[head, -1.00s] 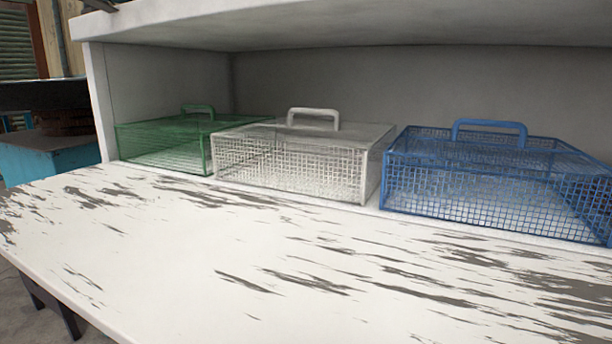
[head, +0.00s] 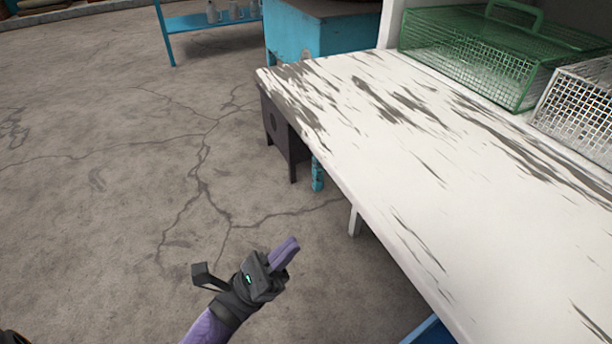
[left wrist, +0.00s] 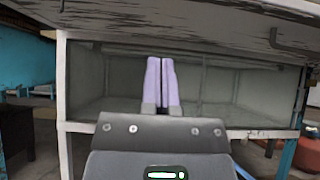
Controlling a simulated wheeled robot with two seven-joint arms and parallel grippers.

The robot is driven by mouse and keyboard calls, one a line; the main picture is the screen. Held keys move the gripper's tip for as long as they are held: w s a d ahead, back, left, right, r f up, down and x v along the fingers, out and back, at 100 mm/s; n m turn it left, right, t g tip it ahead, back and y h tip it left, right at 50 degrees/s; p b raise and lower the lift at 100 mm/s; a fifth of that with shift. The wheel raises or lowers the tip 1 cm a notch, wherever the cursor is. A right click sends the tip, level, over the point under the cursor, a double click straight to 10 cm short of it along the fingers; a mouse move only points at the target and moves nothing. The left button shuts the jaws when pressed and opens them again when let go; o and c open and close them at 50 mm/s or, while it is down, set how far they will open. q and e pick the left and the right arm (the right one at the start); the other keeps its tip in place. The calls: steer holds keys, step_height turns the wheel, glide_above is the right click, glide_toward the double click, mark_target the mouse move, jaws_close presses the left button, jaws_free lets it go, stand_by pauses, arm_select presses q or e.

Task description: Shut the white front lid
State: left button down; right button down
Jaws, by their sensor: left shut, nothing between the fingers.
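My left gripper (head: 286,252) is in the lower middle of the head view, over the floor and left of the white table, touching nothing. Its purple fingers also show in the left wrist view (left wrist: 161,82), pressed together and empty. They point at a light-framed, box-like compartment (left wrist: 95,75) under a worn tabletop. A white wire basket (head: 580,105) is cut off at the right edge of the head view. I cannot make out a white front lid for certain. My right gripper is not in view.
The worn white table (head: 440,170) fills the right side. A green wire basket (head: 465,50) with a handle stands at its back. A blue cabinet (head: 315,40) and a blue shelf (head: 200,22) with bottles stand behind. The cracked floor (head: 110,160) at left is open.

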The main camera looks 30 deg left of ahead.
arm_select(q)
steer(key=s+a+r+p+x, duration=0.1)
steer(key=r+x, duration=0.1)
steer(key=x, duration=0.9)
steer(key=shift+s+r, duration=0.2)
steer(key=shift+s, duration=0.05)
steer(key=shift+d, duration=0.15)
